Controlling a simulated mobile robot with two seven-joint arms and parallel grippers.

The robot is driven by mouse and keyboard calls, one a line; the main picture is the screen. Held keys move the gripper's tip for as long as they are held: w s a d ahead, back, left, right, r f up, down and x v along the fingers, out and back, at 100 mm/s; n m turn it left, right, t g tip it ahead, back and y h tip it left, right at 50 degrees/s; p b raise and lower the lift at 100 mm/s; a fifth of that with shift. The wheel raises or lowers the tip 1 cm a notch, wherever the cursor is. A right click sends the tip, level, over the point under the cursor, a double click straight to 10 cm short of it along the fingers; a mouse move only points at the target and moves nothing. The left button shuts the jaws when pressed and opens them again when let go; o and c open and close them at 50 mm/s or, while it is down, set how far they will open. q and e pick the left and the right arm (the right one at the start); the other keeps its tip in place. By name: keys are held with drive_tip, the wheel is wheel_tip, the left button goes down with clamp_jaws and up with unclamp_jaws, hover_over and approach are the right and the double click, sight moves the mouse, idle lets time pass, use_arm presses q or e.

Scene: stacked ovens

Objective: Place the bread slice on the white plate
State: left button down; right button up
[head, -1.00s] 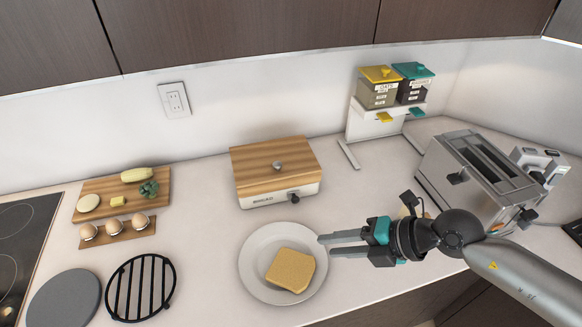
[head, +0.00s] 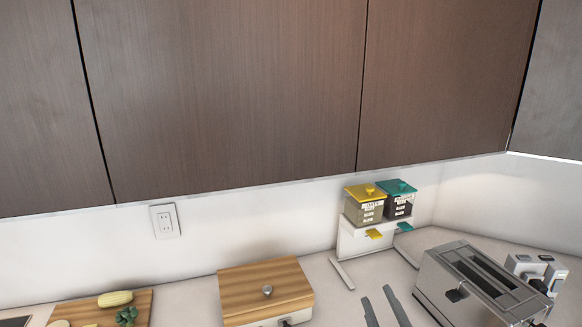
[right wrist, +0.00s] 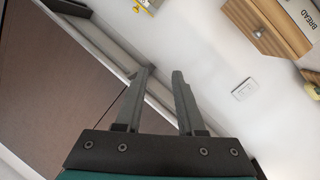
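The bread slice and the white plate are outside both current views. In the earlier head frame the slice lay flat on the plate, with my right gripper beside it, apart from the slice. My right gripper (head: 377,302) now shows only as two finger tips at the bottom edge of the head view, pointing up, with countertop between them. In the right wrist view its fingers (right wrist: 163,71) are spread with nothing between them. My left gripper is not in view.
A wood-lidded box (head: 265,290) stands on the counter, left of my fingers. A metal toaster (head: 478,285) is close on their right. A rack with yellow- and teal-lidded canisters (head: 382,205) stands behind, below wooden cupboards (head: 230,90). A cutting board (head: 140,303) is at lower left.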

drive_tip(key=s+d+f+m+g+h, duration=0.3)
drive_tip(key=s+d+f+m+g, duration=0.15)
drive_tip(key=s+f+g, duration=0.5)
drive_tip(key=s+a+f+g+y, duration=0.3)
drive_tip(key=s+f+g, duration=0.2)
drive_tip(key=s+f, duration=0.6)
wheel_tip(320, 180, down, 28)
drive_tip(key=s+b, duration=0.2)
drive_tip(key=b, duration=0.7)
drive_tip(key=s+d+f+g+b, duration=0.1)
drive_tip(key=s+f+b, duration=0.4)
drive_tip(key=s+f, duration=0.3)
drive_tip(key=s+d+f+g+b, duration=0.1)
drive_tip(key=s+f+b, duration=0.3)
drive_tip(key=s+f, duration=0.4)
drive_tip(key=shift+d+f+h+b, duration=0.3)
drive_tip(key=shift+d+f+b, duration=0.1)
drive_tip(key=shift+f, duration=3.5)
drive_tip(key=shift+m, duration=0.25)
